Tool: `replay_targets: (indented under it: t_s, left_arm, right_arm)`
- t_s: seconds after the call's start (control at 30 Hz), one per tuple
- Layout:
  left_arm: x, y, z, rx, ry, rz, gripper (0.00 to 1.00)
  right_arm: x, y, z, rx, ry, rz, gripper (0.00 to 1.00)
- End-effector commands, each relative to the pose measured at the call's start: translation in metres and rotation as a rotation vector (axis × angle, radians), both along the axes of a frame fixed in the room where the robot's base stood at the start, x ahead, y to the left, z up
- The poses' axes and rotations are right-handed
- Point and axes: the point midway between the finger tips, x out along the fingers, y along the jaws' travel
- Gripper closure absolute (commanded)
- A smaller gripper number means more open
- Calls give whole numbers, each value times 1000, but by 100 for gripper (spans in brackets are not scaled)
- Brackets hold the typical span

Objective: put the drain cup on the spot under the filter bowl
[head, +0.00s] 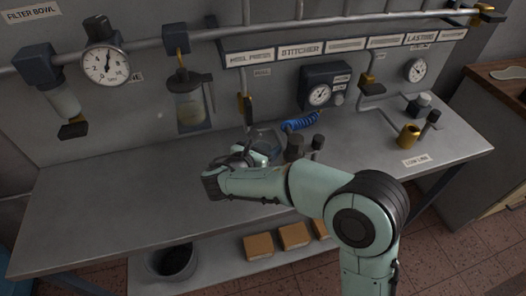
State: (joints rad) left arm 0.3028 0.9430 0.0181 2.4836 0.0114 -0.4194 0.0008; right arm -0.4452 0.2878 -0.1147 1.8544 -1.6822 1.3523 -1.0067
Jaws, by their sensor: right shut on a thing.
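The filter bowl (64,101) hangs from the wall pipe at the far left, a pale bowl under a dark head with a dark and yellow fitting at its bottom. Its label (33,12) is above it. My right gripper (262,151) is over the middle of the bench, far to the right of the bowl. It is shut on a clear, bluish vessel that looks like the drain cup (265,136); my wrist partly hides it. I cannot make out a marked spot on the bench below the bowl. My left gripper is out of view.
The grey bench (110,205) is clear on its left half. A lubricator jar (190,105) and gauge (106,66) hang on the pipe. A blue coiled hose (300,122) and dark knobs are by my wrist.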

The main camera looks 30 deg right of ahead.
Motion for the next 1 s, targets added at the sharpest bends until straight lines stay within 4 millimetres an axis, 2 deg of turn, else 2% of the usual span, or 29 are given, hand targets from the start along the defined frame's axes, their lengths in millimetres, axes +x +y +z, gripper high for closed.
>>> replay_targets:
  t_s: [0.17,0.4,0.6,0.8,1.0]
  left_arm:
    - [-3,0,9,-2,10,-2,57]
    - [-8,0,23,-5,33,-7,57]
    - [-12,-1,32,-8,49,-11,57]
    - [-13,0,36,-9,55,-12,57]
    - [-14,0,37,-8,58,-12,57]
  right_arm:
    - [0,0,41,2,-8,0,69]
    - [0,0,112,4,-8,0,69]
    - [0,0,160,3,-6,0,69]
    - [0,0,186,1,-4,1,69]
    - [0,0,193,0,0,1,69]
